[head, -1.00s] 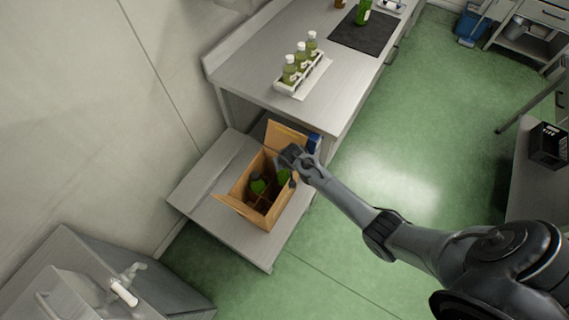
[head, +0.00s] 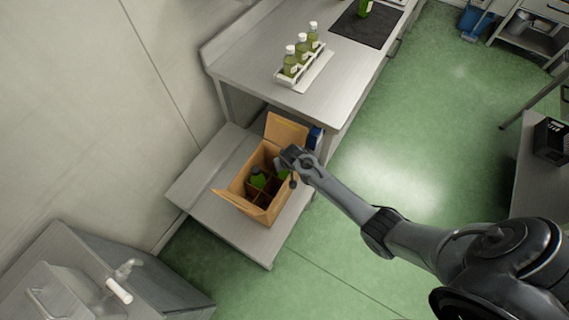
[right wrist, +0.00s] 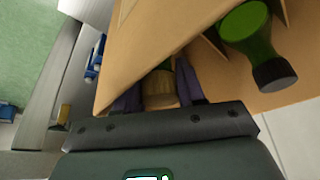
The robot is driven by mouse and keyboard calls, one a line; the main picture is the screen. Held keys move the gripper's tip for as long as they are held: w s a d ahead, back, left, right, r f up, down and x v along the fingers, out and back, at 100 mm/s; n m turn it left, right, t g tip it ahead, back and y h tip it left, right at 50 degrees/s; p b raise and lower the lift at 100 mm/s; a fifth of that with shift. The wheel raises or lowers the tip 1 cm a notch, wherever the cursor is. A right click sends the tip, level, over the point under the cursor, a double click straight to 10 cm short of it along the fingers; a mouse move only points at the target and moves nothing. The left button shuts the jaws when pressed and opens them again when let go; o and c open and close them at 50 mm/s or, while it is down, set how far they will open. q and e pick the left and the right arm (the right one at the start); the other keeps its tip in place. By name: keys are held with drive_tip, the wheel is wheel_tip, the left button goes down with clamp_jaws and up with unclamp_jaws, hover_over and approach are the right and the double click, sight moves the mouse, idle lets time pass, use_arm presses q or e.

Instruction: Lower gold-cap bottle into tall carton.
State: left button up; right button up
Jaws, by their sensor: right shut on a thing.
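The tall carton (head: 237,193) is an open cardboard box with raised flaps and dividers inside, on a low steel table. My right gripper (head: 290,160) is over its right side. In the right wrist view the gripper (right wrist: 160,92) is shut on the gold-cap bottle, whose gold cap (right wrist: 159,90) shows between the fingers. The bottle's body is mostly hidden; some green (head: 283,174) shows below the gripper, inside the carton's opening. Another green bottle (head: 258,175) with a dark cap stands in a carton compartment and also shows in the wrist view (right wrist: 248,32). My left gripper is not in view.
A white rack (head: 318,73) with several pale-capped bottles stands on the higher steel counter (head: 250,75), near a dark mat (head: 355,27). A blue object (head: 315,138) is behind the carton. A sink (head: 75,285) is at lower left.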

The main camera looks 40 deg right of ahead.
drive_tip(key=o, duration=1.2)
drive_tip(key=shift+w+r, duration=0.1)
drive_tip(key=shift+w, duration=0.05)
drive_tip(key=shift+o, duration=0.2)
